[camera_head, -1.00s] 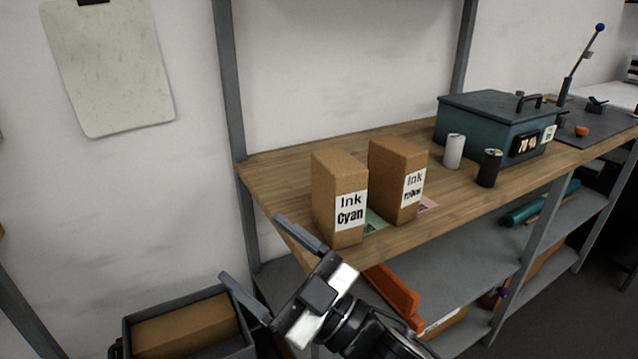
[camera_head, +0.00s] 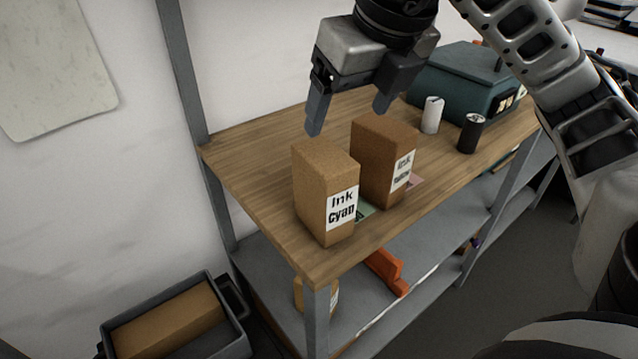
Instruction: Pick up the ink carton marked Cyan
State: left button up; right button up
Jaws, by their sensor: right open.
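The ink carton marked Cyan (camera_head: 312,183) is a brown box standing upright near the left end of the wooden shelf top (camera_head: 243,158). Its white label faces front right. The ink carton marked Yellow (camera_head: 378,143) stands just behind it to the right. My right gripper (camera_head: 348,118) is open and empty, pointing down. Its fingers appear above the two cartons, with the left finger over the back of the Cyan carton and the right finger near the top of the Yellow one. No contact is visible. My left gripper is not in view.
A white can (camera_head: 432,115), a black can (camera_head: 470,134) and a teal metal box (camera_head: 457,77) stand farther right. A grey bin (camera_head: 241,345) holding a brown box is on the lower left. An orange object (camera_head: 386,270) lies on the lower shelf. The shelf top left of the Cyan carton is clear.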

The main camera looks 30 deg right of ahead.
aim_at(331, 159)
jog(key=x, duration=0.9)
jog(key=shift+a+f+b, duration=0.1)
jog(key=shift+f+b, duration=0.1)
jog(key=shift+b, duration=0.2)
jog(key=shift+p+x, duration=0.5)
jog(key=shift+x, duration=2.35)
jog(key=shift+w+r, duration=0.1)
jog(key=c, duration=1.5)
